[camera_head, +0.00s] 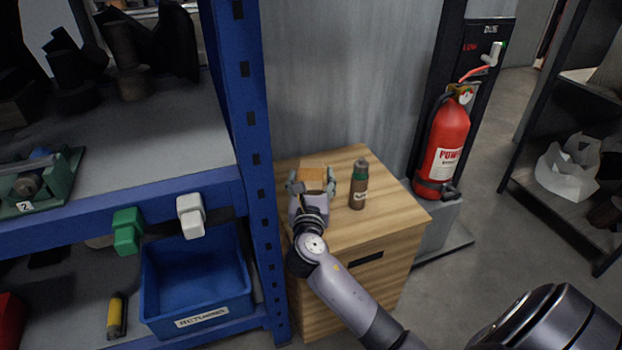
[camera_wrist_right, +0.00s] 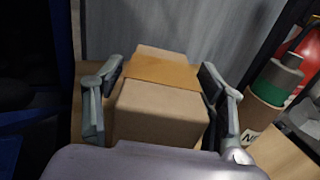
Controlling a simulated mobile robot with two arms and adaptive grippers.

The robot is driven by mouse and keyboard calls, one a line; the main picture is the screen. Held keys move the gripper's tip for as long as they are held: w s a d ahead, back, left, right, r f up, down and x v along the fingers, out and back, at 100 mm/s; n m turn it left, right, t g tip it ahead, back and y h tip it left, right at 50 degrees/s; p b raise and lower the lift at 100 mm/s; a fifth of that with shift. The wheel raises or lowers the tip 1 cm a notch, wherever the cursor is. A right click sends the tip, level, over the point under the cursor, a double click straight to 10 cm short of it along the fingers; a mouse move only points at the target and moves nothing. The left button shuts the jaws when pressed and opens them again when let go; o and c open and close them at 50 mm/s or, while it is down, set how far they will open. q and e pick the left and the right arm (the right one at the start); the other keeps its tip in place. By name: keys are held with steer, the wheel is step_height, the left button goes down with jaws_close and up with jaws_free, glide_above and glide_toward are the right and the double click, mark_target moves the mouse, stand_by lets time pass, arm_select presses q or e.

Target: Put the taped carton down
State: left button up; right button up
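The taped carton (camera_head: 313,178) is a small brown box with an orange-brown tape band across its top. It is at the back left of the wooden cabinet's top (camera_head: 340,232), level and upright. I cannot tell whether its base touches the wood. My right gripper (camera_head: 313,186) has one finger on each side of it. In the right wrist view the carton (camera_wrist_right: 160,110) fills the space between the fingers (camera_wrist_right: 163,85), which lie against its sides near the tape. Its underside is hidden. My left gripper is out of view.
A brown bottle with a green band (camera_head: 359,184) stands close to the carton's right. A blue shelf post (camera_head: 250,120) rises left of the cabinet, and a grey panel stands behind. A fire extinguisher (camera_head: 444,140) is to the right. The cabinet's front right top is clear.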

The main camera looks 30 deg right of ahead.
mark_target(310, 193)
steer(key=shift+o, duration=0.2)
steer(key=shift+r, duration=0.1)
steer(key=shift+s+a, duration=0.15)
steer(key=shift+s, duration=0.05)
steer(key=p+v, duration=0.2)
steer(key=v, duration=0.4)
steer(key=shift+s+a+r, duration=0.1)
steer(key=shift+a, duration=0.05)
steer(key=shift+s+a+p, duration=0.2)
steer(key=shift+s+p, duration=0.1)
